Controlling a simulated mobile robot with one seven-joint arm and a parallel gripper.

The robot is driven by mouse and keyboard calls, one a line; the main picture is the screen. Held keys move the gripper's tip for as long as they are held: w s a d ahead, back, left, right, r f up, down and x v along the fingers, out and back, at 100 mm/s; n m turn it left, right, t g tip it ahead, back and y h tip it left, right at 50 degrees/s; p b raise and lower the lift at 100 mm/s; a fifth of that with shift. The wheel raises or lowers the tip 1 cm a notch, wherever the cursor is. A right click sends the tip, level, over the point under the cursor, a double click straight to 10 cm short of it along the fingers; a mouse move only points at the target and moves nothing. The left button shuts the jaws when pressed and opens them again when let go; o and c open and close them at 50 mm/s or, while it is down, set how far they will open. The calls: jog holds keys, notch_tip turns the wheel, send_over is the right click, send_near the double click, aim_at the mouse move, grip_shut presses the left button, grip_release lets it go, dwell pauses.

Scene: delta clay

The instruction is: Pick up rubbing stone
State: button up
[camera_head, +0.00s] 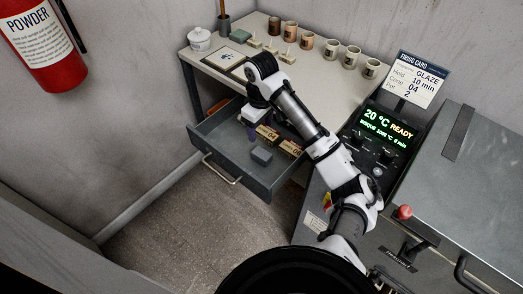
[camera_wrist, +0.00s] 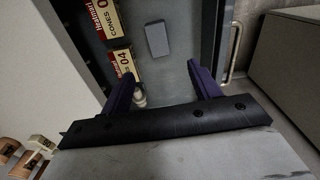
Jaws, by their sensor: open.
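The rubbing stone appears to be the plain grey block (camera_head: 261,156) lying in the open drawer; it also shows in the wrist view (camera_wrist: 157,39), beyond my fingertips. My gripper (camera_head: 252,136) is over the drawer, on the table side of the block. In the wrist view my gripper (camera_wrist: 160,71) has its two dark purple fingers spread apart, with nothing held. The block is clear of both fingers. A small pale object (camera_wrist: 139,98) shows low beside the left finger, partly hidden.
The drawer (camera_head: 232,168) holds a cone box marked 04 (camera_head: 267,135) and another box (camera_head: 291,148) near the block. A kiln (camera_head: 445,185) with a control panel stands at right.

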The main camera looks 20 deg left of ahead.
jog(key=b, duration=0.2)
send_over(262, 153)
jog(key=f, duration=0.8)
jog(key=shift+s+d+f, duration=0.1)
jog(key=shift+s+f, duration=0.05)
jog(key=shift+s, duration=0.1)
notch_tip(262, 153, down, 4)
jog(key=shift+w+r+b, duration=0.15)
jog(key=shift+r+b, duration=0.05)
jog(key=shift+b, duration=0.6)
jog(key=shift+w+f, duration=0.1)
jog(key=shift+f, duration=0.9)
jog(key=c, duration=1.2)
jog(key=shift+r, duration=0.2)
notch_tip(262, 153, up, 20)
jog(key=p, duration=0.4)
jog(key=shift+f, duration=0.15)
